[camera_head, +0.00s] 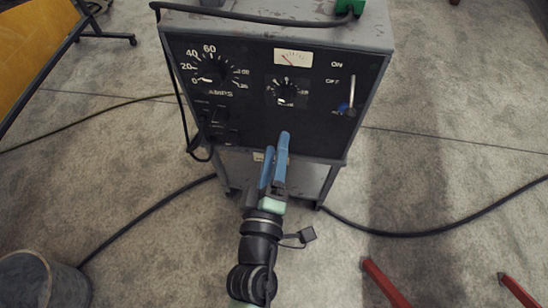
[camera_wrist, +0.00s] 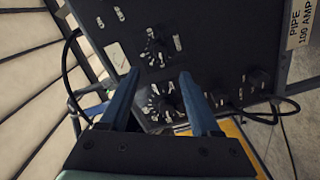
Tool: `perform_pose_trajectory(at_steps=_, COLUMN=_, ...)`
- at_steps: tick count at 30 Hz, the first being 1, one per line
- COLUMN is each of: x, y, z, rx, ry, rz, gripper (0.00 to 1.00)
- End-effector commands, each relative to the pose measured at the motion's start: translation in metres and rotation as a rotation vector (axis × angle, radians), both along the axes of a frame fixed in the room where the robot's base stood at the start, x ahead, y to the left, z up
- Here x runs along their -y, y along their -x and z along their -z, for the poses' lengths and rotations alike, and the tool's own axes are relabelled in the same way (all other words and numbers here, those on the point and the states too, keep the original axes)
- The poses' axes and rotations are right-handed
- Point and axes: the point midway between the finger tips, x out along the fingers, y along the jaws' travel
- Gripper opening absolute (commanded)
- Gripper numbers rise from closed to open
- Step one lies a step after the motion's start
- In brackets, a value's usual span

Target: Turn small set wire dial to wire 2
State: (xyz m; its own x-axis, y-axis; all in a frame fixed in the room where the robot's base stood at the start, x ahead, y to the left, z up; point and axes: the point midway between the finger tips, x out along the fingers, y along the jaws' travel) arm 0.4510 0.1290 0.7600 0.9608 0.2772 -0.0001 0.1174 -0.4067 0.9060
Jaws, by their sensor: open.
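The small dial (camera_head: 287,93) is a black knob with white marks around it, on the dark front panel of the grey welding machine, below a pale meter. It also shows in the wrist view (camera_wrist: 156,50), just beyond and above my fingertips. I cannot read its setting. My gripper (camera_head: 276,143) has two blue fingers, open and empty, in front of the panel's lower middle, below the small dial. In the wrist view the fingers (camera_wrist: 160,73) are apart, with nothing between them; I see no contact with the dial.
The larger AMPS dial (camera_head: 220,72) is on the panel's left, and a lever switch (camera_head: 350,97) on its right. Cables hang over the machine's left side and lie on the floor. A bucket (camera_head: 40,280) stands lower left; red bars (camera_head: 385,282) lie lower right.

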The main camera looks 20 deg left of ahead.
Motion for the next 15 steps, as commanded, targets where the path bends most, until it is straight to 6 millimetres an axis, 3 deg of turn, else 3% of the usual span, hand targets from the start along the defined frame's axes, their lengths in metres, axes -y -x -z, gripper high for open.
perform_pose_trajectory(at_steps=6, x=0.005, y=0.015, z=0.0, rx=0.0, ry=0.001, rz=0.001, gripper=0.64)
perform_pose_trajectory(at_steps=15, x=0.005, y=0.016, z=0.0, rx=0.0, ry=0.001, rz=0.0, gripper=0.64)
